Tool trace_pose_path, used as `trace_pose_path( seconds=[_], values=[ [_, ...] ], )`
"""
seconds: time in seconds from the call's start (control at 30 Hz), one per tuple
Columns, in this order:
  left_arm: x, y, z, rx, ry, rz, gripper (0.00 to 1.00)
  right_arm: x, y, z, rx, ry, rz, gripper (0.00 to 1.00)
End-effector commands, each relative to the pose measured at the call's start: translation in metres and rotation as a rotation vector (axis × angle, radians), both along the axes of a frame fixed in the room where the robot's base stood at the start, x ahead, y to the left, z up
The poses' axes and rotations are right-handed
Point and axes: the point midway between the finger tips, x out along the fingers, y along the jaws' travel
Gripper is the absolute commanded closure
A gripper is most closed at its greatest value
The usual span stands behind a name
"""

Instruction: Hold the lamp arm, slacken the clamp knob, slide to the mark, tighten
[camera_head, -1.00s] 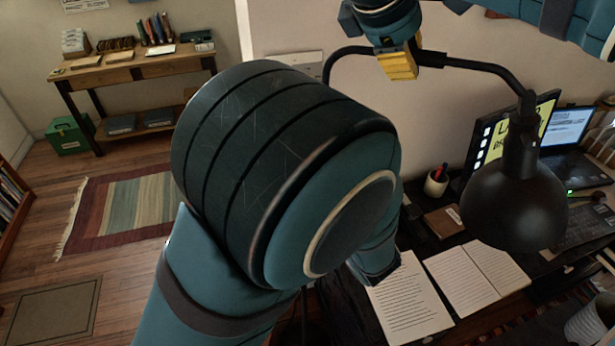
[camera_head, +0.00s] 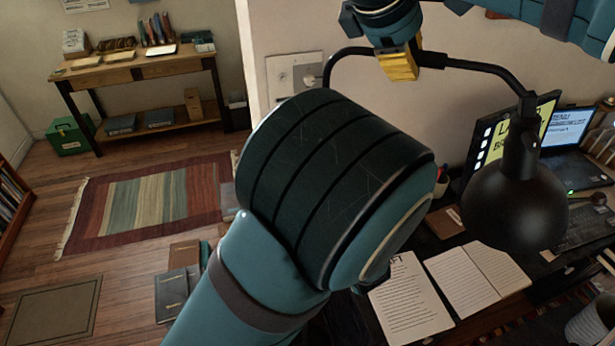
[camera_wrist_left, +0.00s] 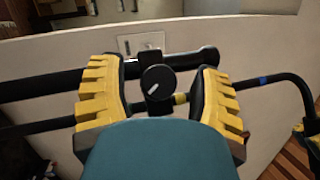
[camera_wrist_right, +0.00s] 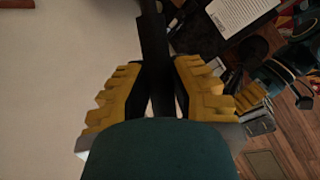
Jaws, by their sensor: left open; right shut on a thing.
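The black lamp arm (camera_head: 473,65) runs from the wall side to a black lamp shade (camera_head: 515,205). My right gripper (camera_head: 400,68) is shut on this arm; the grip also shows in the right wrist view (camera_wrist_right: 158,95). In the left wrist view, the round black clamp knob (camera_wrist_left: 158,83) with a pale pointer line sits between the fingers of my left gripper (camera_wrist_left: 160,95). These fingers are open, with gaps beside the knob. A thin rod runs past the clamp, with a yellow band (camera_wrist_left: 181,99) near it and a blue band (camera_wrist_left: 263,80) farther right. My left arm hides the left gripper in the head view.
A desk below the lamp holds papers (camera_head: 410,300), an open notebook (camera_head: 477,283), a monitor and a laptop (camera_head: 568,135). A wall plate (camera_head: 283,76) is behind the clamp. A wooden side table (camera_head: 140,66) and striped rug (camera_head: 145,200) lie at left.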

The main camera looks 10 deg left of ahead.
Motion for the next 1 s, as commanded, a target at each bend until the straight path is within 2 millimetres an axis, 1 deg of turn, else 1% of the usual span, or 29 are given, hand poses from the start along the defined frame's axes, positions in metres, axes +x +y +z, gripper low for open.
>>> trace_pose_path(
  seconds=[0.17,0.5,0.63,0.8,1.0],
  values=[
    [-0.011,-0.009,-0.004,0.000,0.001,-0.003,0.36,0.001,-0.001,0.002,0.001,-0.005,0.000,1.00],
    [-0.063,-0.047,-0.020,0.001,-0.001,-0.005,0.36,0.001,-0.001,0.002,0.000,-0.006,0.000,1.00],
    [-0.080,-0.058,-0.026,0.002,-0.001,-0.003,0.36,0.001,-0.001,0.002,0.000,-0.006,0.000,1.00],
    [-0.091,-0.066,-0.029,0.000,-0.001,-0.001,0.36,0.001,-0.001,0.002,0.001,-0.005,0.000,1.00],
    [-0.094,-0.067,-0.030,0.000,-0.002,0.001,0.36,0.001,-0.001,0.002,0.001,-0.005,0.000,1.00]
  ],
)
